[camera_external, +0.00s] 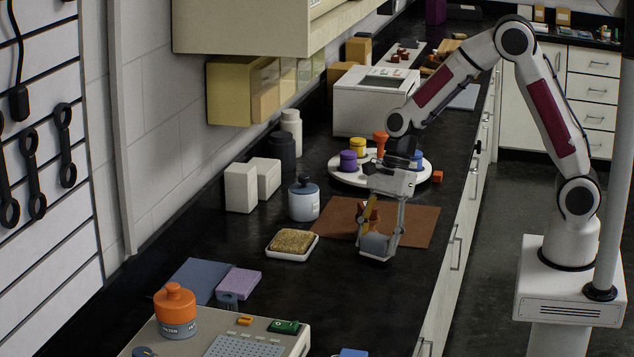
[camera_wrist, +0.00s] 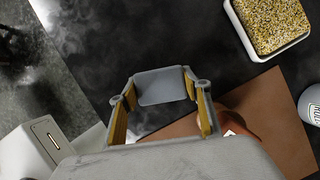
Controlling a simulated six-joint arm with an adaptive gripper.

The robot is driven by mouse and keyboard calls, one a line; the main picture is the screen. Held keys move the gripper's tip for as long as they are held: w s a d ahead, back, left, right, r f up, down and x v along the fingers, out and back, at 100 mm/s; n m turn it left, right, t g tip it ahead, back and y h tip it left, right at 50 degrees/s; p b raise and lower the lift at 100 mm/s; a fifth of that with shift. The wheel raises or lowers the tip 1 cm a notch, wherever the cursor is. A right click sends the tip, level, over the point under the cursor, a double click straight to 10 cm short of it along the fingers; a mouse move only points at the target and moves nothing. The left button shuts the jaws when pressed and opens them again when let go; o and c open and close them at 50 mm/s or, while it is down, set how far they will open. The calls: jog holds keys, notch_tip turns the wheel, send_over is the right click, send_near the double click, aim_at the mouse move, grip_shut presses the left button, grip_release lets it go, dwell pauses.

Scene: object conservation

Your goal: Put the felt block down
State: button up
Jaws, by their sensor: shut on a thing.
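My gripper (camera_external: 380,238) is above the dark countertop, at the front edge of the brown mat (camera_external: 418,228). It is shut on a grey block, which I take to be the felt block (camera_external: 376,246). The block is low, close to the countertop; I cannot tell whether it touches. In the wrist view the felt block (camera_wrist: 162,87) shows as a flat grey face between the two yellow-padded fingers of my gripper (camera_wrist: 160,98). A small orange-brown object (camera_external: 372,214) stands on the mat behind the gripper, partly hidden by it.
A round white tray (camera_external: 345,178) with coloured pieces is behind the mat. A lilac block (camera_external: 239,281) lies front left.

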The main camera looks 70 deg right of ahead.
aim_at(377, 237)
notch_tip(377, 237, up, 9)
jog(key=shift+f, duration=0.1)
dwell(0.4)
dwell(0.6)
jog(key=w+d+m+t+h, duration=0.1)
jog(key=w+d+m+h, duration=0.1)
jog(key=w+d+m, duration=0.5)
jog(key=w+d+m+t+h, duration=0.2)
jog(key=w+d+m, duration=0.5)
jog(key=w+d, duration=1)
jog(key=shift+w+d, duration=0.35)
jog(key=shift+d, duration=2.65)
jog(key=shift+f, duration=2.95)
jog(key=shift+f, duration=1.85)
